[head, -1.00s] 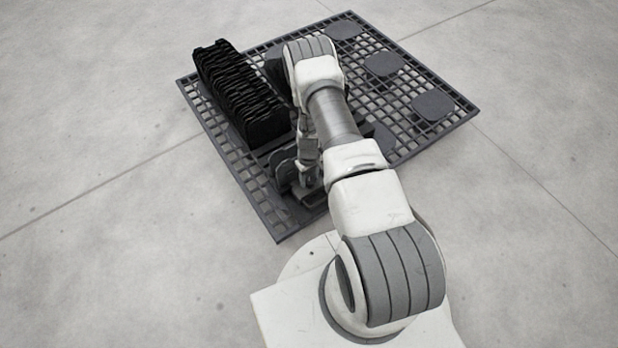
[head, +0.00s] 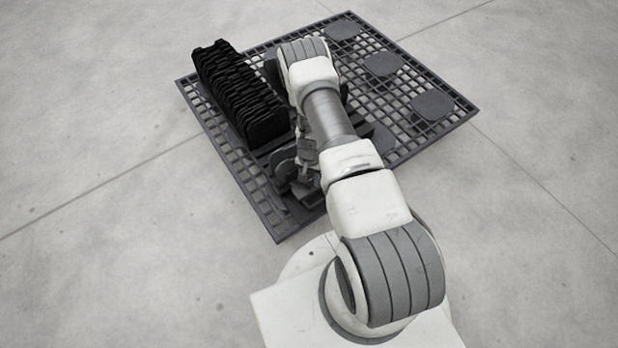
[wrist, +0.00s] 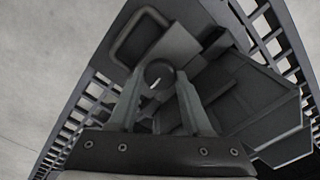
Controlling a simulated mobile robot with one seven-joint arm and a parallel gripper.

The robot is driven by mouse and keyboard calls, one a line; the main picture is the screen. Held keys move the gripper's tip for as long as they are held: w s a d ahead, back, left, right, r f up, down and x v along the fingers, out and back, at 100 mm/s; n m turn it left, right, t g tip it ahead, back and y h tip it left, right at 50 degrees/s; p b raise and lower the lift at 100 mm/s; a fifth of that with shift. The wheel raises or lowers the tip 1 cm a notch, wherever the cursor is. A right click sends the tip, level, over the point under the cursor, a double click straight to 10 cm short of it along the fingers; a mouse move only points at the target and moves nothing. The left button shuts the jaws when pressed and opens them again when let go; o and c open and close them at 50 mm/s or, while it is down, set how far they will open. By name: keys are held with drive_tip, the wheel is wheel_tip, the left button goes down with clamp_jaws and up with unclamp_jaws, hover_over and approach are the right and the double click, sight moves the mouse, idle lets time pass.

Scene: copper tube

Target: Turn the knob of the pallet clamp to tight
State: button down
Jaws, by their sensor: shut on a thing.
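The clamp's round dark knob (wrist: 159,69) shows in the wrist view between my two fingertips, with a small light mark on it. My gripper (wrist: 160,78) is shut on the knob. Beside it is the pallet clamp (wrist: 180,45), a grey body with a rounded handle-like loop at upper left. In the head view the clamp (head: 283,172) sits near the front edge of the pallet (head: 268,218). There my arm covers most of the clamp and hides the knob. I cannot read the knob's setting.
A row of black ribbed parts (head: 238,92) stands on the pallet's left side, close to the arm. Several flat round grey pads lie on the pallet, with one at the right (head: 432,105). The concrete floor around the pallet is clear.

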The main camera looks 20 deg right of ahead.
drive_tip(key=m, duration=0.4)
drive_tip(key=shift+m, duration=0.3)
drive_tip(key=m, duration=0.4)
drive_tip(key=shift+m, duration=0.3)
drive_tip(key=m, duration=0.4)
drive_tip(key=shift+s, duration=0.1)
drive_tip(key=shift+m, duration=2.5)
drive_tip(key=shift+c, duration=1.7)
unclamp_jaws()
